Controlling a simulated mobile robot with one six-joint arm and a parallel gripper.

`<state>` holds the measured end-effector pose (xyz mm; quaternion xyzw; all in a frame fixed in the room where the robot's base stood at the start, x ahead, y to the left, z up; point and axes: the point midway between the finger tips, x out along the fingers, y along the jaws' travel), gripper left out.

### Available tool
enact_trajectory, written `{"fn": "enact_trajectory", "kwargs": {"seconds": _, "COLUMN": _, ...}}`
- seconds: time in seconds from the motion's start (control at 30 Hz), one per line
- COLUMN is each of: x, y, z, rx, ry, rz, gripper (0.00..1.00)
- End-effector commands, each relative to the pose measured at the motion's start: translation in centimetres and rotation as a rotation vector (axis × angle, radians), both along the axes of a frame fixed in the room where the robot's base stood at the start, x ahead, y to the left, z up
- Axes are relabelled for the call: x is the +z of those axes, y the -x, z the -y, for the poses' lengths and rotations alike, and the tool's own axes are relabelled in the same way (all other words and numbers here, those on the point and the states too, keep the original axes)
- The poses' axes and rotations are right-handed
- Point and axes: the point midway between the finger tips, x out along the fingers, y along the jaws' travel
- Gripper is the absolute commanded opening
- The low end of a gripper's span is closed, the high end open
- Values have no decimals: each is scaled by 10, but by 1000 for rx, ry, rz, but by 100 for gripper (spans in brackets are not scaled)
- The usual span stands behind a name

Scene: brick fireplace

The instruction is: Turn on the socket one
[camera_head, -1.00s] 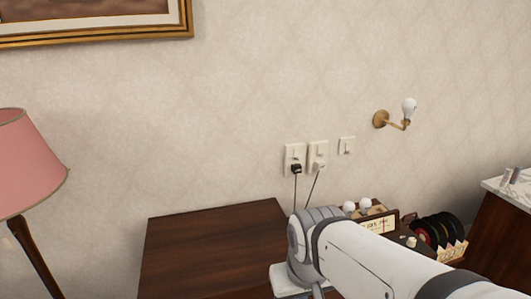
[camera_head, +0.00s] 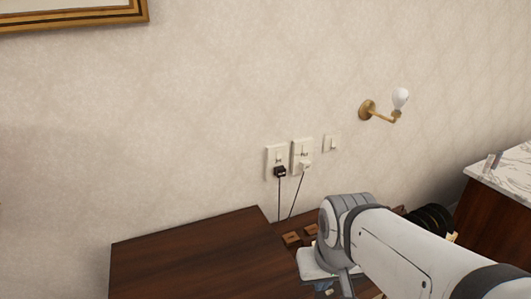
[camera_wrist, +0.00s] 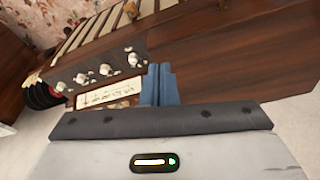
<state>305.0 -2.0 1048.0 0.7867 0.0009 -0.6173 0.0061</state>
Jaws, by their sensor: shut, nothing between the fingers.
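Two sockets are on the wall in the head view: the left socket (camera_head: 269,155) holds a black plug (camera_head: 280,172), and the right socket (camera_head: 296,148) holds a white plug (camera_head: 304,167). I cannot tell which is socket one. Each seems to have a small switch above its plug, its position too small to tell. A separate wall switch (camera_head: 331,143) is to their right. My gripper's blue fingers (camera_wrist: 158,84) are shut and empty in the wrist view, pointing toward dark wood. In the head view my arm is below and right of the sockets, apart from them.
A dark wooden cabinet (camera_head: 190,250) stands below the sockets. Two cords hang down to it. A device with several knobs (camera_wrist: 107,70) and a label is left of my fingers. A wall lamp (camera_head: 380,113) and a marble-topped cabinet (camera_head: 505,175) are at right.

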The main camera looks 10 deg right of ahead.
Motion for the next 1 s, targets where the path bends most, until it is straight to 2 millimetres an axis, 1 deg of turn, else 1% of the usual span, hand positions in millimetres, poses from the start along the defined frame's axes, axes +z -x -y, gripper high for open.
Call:
{"fn": "enact_trajectory", "kwargs": {"seconds": 0.07, "x": -2, "y": -13, "z": 5, "rx": 23, "ry": 22, "rz": 29, "gripper": 0}}
{"fn": "enact_trajectory", "kwargs": {"seconds": 0.1, "x": -3, "y": -24, "z": 17, "rx": 43, "ry": 45, "rz": 57, "gripper": 0}}
{"fn": "enact_trajectory", "kwargs": {"seconds": 0.17, "x": -5, "y": -48, "z": 30, "rx": 94, "ry": 94, "rz": 116, "gripper": 0}}
{"fn": "enact_trajectory", "kwargs": {"seconds": 0.27, "x": -6, "y": -104, "z": 49, "rx": 235, "ry": 215, "rz": 250, "gripper": 0}}
{"fn": "enact_trajectory", "kwargs": {"seconds": 0.3, "x": -6, "y": -129, "z": 56, "rx": 306, "ry": 275, "rz": 311, "gripper": 0}}
{"fn": "enact_trajectory", "kwargs": {"seconds": 0.37, "x": -4, "y": -168, "z": 66, "rx": 420, "ry": 369, "rz": 404, "gripper": 0}}
{"fn": "enact_trajectory", "kwargs": {"seconds": 0.4, "x": -3, "y": -192, "z": 71, "rx": 497, "ry": 433, "rz": 464, "gripper": 0}}
{"fn": "enact_trajectory", "kwargs": {"seconds": 0.47, "x": -2, "y": -227, "z": 77, "rx": 610, "ry": 530, "rz": 552, "gripper": 0}}
{"fn": "enact_trajectory", "kwargs": {"seconds": 0.5, "x": -1, "y": -248, "z": 81, "rx": 678, "ry": 603, "rz": 605, "gripper": 0}}
{"fn": "enact_trajectory", "kwargs": {"seconds": 0.57, "x": -2, "y": -277, "z": 76, "rx": 820, "ry": 669, "rz": 699, "gripper": 0}}
{"fn": "enact_trajectory", "kwargs": {"seconds": 0.6, "x": -2, "y": -294, "z": 76, "rx": 896, "ry": 731, "rz": 756, "gripper": 0}}
{"fn": "enact_trajectory", "kwargs": {"seconds": 0.7, "x": -5, "y": -328, "z": 72, "rx": 1061, "ry": 869, "rz": 889, "gripper": 0}}
{"fn": "enact_trajectory", "kwargs": {"seconds": 0.8, "x": -8, "y": -348, "z": 65, "rx": 1189, "ry": 974, "rz": 1001, "gripper": 0}}
{"fn": "enact_trajectory", "kwargs": {"seconds": 0.9, "x": -11, "y": -359, "z": 59, "rx": 1271, "ry": 1046, "rz": 1084, "gripper": 0}}
{"fn": "enact_trajectory", "kwargs": {"seconds": 1.0, "x": -11, "y": -363, "z": 55, "rx": 1316, "ry": 1086, "rz": 1135, "gripper": 0}}
